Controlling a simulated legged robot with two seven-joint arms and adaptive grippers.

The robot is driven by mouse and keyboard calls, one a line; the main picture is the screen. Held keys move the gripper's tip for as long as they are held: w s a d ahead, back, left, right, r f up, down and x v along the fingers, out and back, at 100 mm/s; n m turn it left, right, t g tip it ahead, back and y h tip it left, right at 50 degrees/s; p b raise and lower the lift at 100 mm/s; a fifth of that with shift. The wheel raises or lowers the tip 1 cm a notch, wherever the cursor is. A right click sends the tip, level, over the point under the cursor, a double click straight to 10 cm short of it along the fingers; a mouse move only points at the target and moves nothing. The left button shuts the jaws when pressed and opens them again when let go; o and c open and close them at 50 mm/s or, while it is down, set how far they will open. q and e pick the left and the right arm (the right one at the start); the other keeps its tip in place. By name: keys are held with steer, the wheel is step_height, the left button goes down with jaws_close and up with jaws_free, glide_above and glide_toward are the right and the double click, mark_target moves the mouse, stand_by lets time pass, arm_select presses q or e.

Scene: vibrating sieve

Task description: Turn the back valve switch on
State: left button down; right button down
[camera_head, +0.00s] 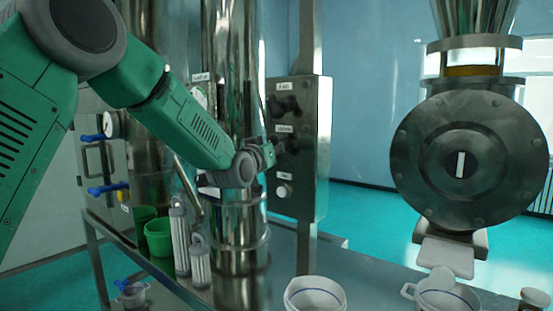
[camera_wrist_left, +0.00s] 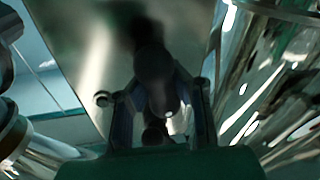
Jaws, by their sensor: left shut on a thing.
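A grey metal control box (camera_head: 312,165) stands right of centre in the head view, and its panel also fills the upper middle of the wrist view (camera_wrist_left: 85,35). It has a dark upper switch (camera_head: 283,107), a dark middle switch (camera_head: 290,145) and a pale round button (camera_head: 284,190), under small labels I cannot read. My left gripper (camera_head: 271,155) is at the panel by the middle switch and partly hides it. In the left wrist view its fingers (camera_wrist_left: 155,98) are shut around a dark knob (camera_wrist_left: 153,70). My right gripper is out of view.
A shiny steel column (camera_head: 238,230) stands just left of the box, close to my left forearm. Blue-handled valves (camera_head: 108,189), a green cup (camera_head: 159,237) and metal cylinders (camera_head: 180,240) are at the left. A large round sieve housing (camera_head: 420,160) is at the right, above white containers (camera_head: 315,293).

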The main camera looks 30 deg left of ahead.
arm_select(q)
steer(key=m+b, duration=0.2)
steer(key=m, duration=0.1)
steer(key=f+m+t+b, duration=0.1)
steer(key=m+b, duration=0.2)
steer(key=shift+f+h, duration=0.15)
steer(key=shift+h, duration=0.25)
steer(key=shift+m+h+b, duration=0.6)
steer(key=shift+m+b, duration=0.5)
steer(key=shift+m, duration=0.6)
steer(key=c, duration=1.4)
jaws_free()
steer(key=shift+s+r, duration=0.1)
steer(key=shift+r, duration=0.1)
steer(key=shift+r+t, duration=0.15)
steer(key=shift+t, duration=0.15)
steer(key=shift+s+r, duration=0.1)
steer(key=s+f, duration=0.2)
steer(key=s, duration=0.9)
steer(key=shift+s+f, duration=0.25)
steer(key=shift+f, duration=0.05)
steer(key=shift+d, duration=0.1)
